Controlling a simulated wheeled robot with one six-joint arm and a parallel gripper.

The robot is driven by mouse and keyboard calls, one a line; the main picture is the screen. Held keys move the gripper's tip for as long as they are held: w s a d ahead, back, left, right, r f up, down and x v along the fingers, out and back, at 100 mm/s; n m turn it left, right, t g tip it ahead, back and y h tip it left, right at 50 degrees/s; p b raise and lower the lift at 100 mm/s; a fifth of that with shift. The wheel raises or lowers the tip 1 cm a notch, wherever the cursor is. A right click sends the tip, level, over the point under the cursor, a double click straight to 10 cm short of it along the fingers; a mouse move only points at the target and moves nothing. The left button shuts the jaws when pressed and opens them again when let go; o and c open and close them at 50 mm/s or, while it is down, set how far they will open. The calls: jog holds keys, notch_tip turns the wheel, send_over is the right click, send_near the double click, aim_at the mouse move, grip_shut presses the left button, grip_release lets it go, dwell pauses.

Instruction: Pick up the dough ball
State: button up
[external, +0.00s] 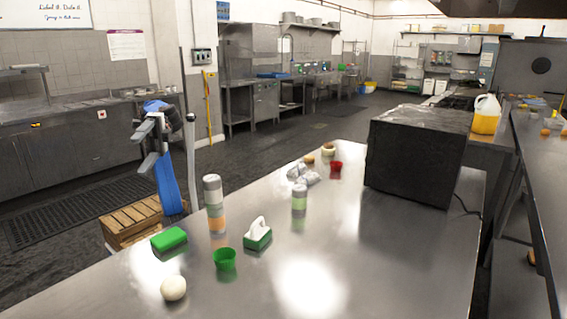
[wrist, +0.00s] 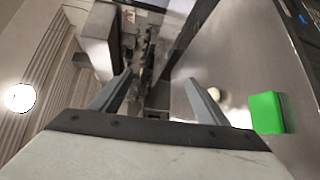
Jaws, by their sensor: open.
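The dough ball (external: 173,288) is a pale, round ball on the steel table (external: 330,270), near its front left in the external view. My gripper (external: 145,146) is raised beyond the table's left edge, well apart from the ball. In the wrist view my gripper (wrist: 158,79) has its two fingers spread with nothing between them. A pale shape (wrist: 238,117) shows behind the right finger there, beside a green block; I cannot tell if it is the dough ball.
A green sponge-like block (external: 168,239), a green cup (external: 225,259), a tissue box (external: 258,239) and a tall shaker (external: 214,205) stand near the ball. A dark box (external: 415,155) fills the table's far right. Wooden crates (external: 131,220) stand on the floor at left. The front middle table is clear.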

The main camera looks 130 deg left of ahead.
jog(key=w+d+f+n+t+y, duration=0.15)
jog(key=w+n+t, duration=0.25)
jog(key=w+n, duration=0.5)
jog(key=n+g+y, duration=0.3)
jog(key=n+y, duration=0.3)
jog(key=n, duration=0.7)
send_near(176, 298)
jog(key=shift+w+d+f, duration=0.55)
jog(key=shift+w+d, duration=0.1)
jog(key=shift+w, duration=0.1)
jog(key=shift+a+x, duration=0.15)
jog(key=shift+x, duration=1.15)
jog(key=shift+a+x, duration=0.15)
jog(key=shift+x, duration=1.15)
jog(key=shift+w, duration=0.15)
jog(key=c, duration=1.2)
